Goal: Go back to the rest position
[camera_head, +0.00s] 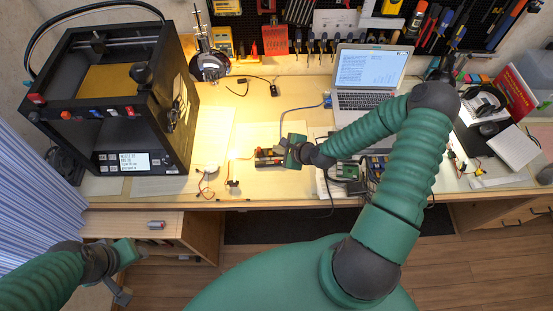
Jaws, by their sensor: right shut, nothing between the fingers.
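My right arm reaches over the workbench from the right. Its gripper (287,154) is shut and empty, low over the middle of the bench. A small dark and red item (265,156) lies right beside its tip; I cannot tell whether they touch.
A black 3D printer (115,135) stands at the bench's left. Tools hang on the pegboard (285,12).

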